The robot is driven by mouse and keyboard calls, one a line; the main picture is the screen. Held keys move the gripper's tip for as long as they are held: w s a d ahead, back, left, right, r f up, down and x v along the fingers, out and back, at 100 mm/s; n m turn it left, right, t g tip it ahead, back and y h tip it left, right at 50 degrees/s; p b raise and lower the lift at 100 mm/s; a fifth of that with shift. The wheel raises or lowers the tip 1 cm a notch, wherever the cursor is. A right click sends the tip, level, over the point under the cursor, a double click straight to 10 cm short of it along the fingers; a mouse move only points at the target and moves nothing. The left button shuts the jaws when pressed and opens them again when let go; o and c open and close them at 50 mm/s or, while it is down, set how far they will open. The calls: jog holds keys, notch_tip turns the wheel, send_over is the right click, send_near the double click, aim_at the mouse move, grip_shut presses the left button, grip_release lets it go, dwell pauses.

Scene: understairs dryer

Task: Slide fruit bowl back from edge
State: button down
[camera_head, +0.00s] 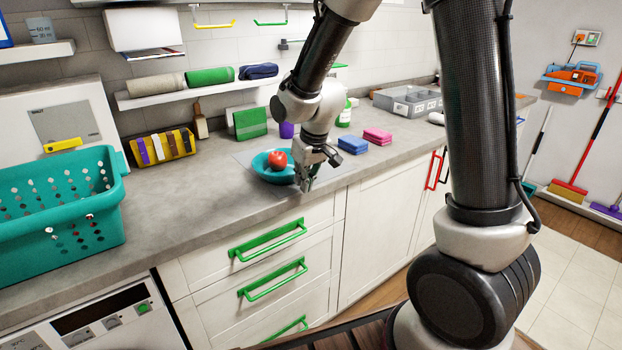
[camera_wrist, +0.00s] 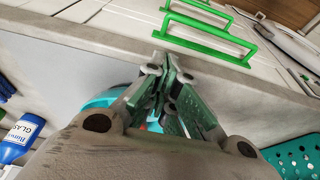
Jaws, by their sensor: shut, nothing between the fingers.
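A teal fruit bowl (camera_head: 266,172) stands on the grey counter near its front edge, with a red fruit (camera_head: 277,159) in it. My gripper (camera_head: 307,186) is shut and empty, pointing down at the bowl's right front side, close to the counter edge. I cannot tell whether it touches the bowl. In the wrist view the shut fingers (camera_wrist: 172,98) cover most of the bowl, and only parts of its teal rim (camera_wrist: 105,98) show behind them.
Right of the bowl lie blue sponges (camera_head: 353,145) and pink sponges (camera_head: 377,135). A teal basket (camera_head: 62,215) stands at the left. Behind are a green box (camera_head: 250,123) and a purple cup (camera_head: 286,130). Green drawer handles (camera_head: 268,240) stick out below the edge.

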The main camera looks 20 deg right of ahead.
jog(key=shift+w+a, duration=0.15)
jog(key=shift+w, duration=0.35)
